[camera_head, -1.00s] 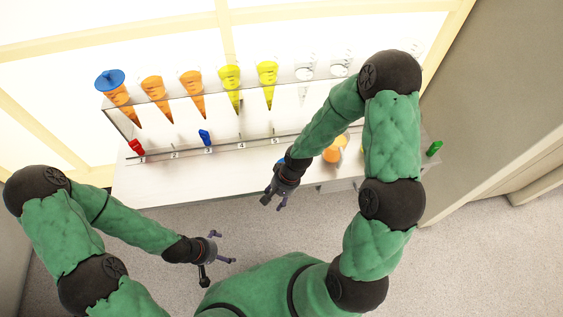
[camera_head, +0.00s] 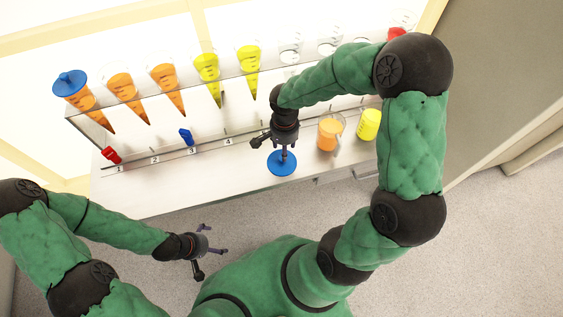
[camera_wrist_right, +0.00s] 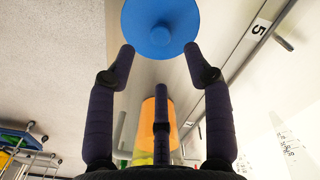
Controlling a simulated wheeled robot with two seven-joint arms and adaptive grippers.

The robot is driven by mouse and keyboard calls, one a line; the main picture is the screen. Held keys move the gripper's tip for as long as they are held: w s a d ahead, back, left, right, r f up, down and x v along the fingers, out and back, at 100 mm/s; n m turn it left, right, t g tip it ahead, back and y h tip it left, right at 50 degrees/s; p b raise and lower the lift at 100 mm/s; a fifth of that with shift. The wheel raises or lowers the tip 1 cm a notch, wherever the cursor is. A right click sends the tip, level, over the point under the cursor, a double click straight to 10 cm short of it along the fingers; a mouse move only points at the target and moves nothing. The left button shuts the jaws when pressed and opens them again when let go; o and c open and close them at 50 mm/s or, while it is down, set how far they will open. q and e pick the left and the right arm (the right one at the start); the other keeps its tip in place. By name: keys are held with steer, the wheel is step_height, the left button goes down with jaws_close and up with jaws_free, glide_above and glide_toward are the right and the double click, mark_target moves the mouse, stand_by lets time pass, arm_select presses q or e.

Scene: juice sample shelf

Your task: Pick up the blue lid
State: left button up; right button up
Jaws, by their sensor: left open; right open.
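A flat round blue lid (camera_head: 282,165) with a small knob lies on the white counter. It also shows large at the top of the right wrist view (camera_wrist_right: 160,22). My right gripper (camera_head: 276,149) is open and empty just above the lid in the head view, one finger overlapping it. In the right wrist view its spread fingers (camera_wrist_right: 159,55) point toward the lid; I cannot tell whether they touch it. Another blue lid (camera_head: 69,82) sits on the leftmost orange cone. My left gripper (camera_head: 209,251) is open and empty, in front of the counter above the floor.
A rack (camera_head: 150,92) of orange, yellow and clear cones stands along the back. An orange beaker (camera_head: 327,136) and a yellow beaker (camera_head: 368,124) stand right of the lid. Red (camera_head: 111,154) and blue (camera_head: 186,136) pieces lie by the numbered strip. The front left counter (camera_head: 160,189) is clear.

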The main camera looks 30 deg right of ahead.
mark_target(276, 165)
steer(key=f+b, duration=0.1)
steer(key=f, duration=0.1)
steer(key=f+b, duration=0.1)
steer(key=f, duration=0.4)
steer(key=shift+a+b, duration=0.35)
steer(key=shift+b, duration=0.05)
steer(key=shift+r, duration=0.15)
jaws_close()
